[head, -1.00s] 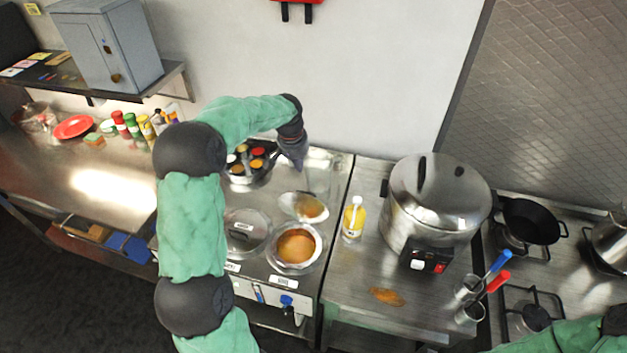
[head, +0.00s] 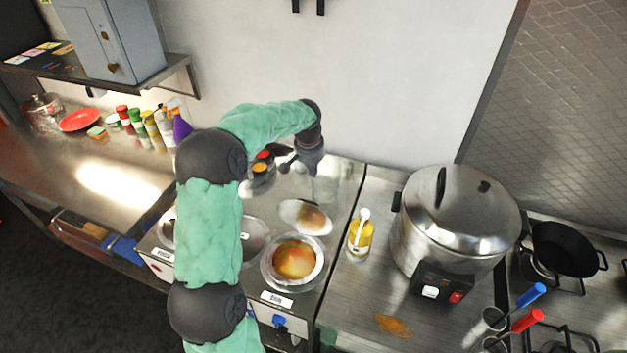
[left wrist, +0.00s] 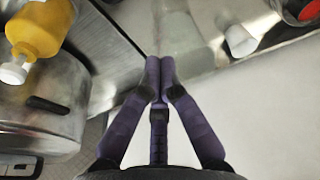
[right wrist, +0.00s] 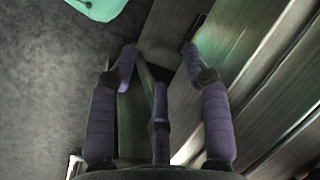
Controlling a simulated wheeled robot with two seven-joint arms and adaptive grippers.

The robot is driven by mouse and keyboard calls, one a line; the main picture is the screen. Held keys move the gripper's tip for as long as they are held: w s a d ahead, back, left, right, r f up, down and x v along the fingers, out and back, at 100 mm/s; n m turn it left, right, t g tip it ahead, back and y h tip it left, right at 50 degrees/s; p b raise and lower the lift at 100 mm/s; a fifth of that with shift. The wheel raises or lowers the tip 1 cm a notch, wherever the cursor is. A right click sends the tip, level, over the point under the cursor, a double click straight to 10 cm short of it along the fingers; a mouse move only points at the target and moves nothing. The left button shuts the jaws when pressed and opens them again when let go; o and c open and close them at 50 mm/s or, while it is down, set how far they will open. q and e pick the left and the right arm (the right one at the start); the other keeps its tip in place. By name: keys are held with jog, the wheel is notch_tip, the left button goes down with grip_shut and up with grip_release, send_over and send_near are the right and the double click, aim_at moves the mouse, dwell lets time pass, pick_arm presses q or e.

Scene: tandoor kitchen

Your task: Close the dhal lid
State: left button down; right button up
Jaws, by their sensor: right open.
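The open dhal pot (head: 296,262) is sunk in the steel counter, with orange-brown dhal in it. Its lid (head: 306,217) stands raised at the pot's back edge, its shiny inner face towards me. My left gripper (head: 290,163) is above the counter behind the lid, apart from it. In the left wrist view its fingers (left wrist: 160,75) meet at the tips with nothing seen between them. My right gripper (right wrist: 159,58) is open and empty in the right wrist view, and is out of the head view.
A second lidded pot (head: 252,240) and spice cups (head: 262,168) are partly hidden by my left arm. The wall is close behind.

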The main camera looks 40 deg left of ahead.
aim_at(307, 213)
pick_arm(q)
notch_tip(307, 213, down, 8)
jog(key=s, duration=0.2)
jog(key=shift+d, duration=0.3)
jog(key=shift+f, duration=0.1)
dwell(0.5)
